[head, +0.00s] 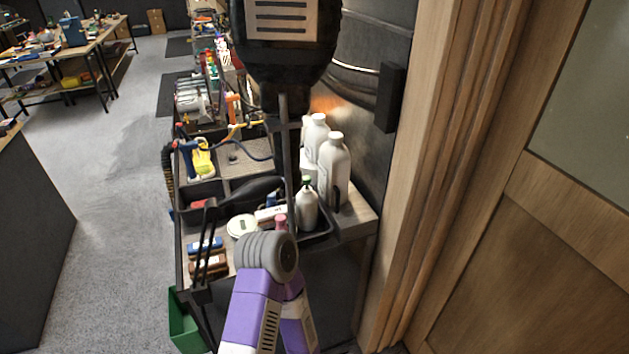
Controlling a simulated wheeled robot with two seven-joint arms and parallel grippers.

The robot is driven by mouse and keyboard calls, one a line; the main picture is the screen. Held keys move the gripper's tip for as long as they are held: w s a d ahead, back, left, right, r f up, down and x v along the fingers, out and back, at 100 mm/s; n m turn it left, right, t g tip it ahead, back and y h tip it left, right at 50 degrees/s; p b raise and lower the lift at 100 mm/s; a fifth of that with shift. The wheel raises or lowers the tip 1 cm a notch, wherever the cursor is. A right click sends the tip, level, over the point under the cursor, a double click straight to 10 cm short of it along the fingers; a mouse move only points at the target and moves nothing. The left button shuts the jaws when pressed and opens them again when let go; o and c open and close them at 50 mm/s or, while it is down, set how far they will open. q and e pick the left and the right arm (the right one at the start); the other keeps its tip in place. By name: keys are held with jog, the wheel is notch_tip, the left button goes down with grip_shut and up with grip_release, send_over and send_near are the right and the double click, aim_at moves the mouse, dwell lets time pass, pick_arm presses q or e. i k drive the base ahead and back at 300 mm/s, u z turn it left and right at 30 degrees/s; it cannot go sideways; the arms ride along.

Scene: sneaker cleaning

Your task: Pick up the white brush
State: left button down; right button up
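A small white block-shaped item (270,214) lies on the cart behind a round white container; it may be the white brush, but its bristles cannot be made out. A blue-topped brush-like item (205,245) and a brown one (209,265) lie at the cart's front left. A purple and white arm of mine with a grey rounded joint comes in from the bottom middle and covers part of the cart's front. Neither gripper can be made out.
The dark cart (183,255) holds a round white container (241,226), a green-capped bottle (307,209) and a yellow spray bottle (203,160). Large white bottles (334,172) stand at the right. A wooden door frame (440,180) bounds the right; floor is clear at left.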

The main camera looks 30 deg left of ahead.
aim_at(263, 218)
jog(key=u, duration=1.35)
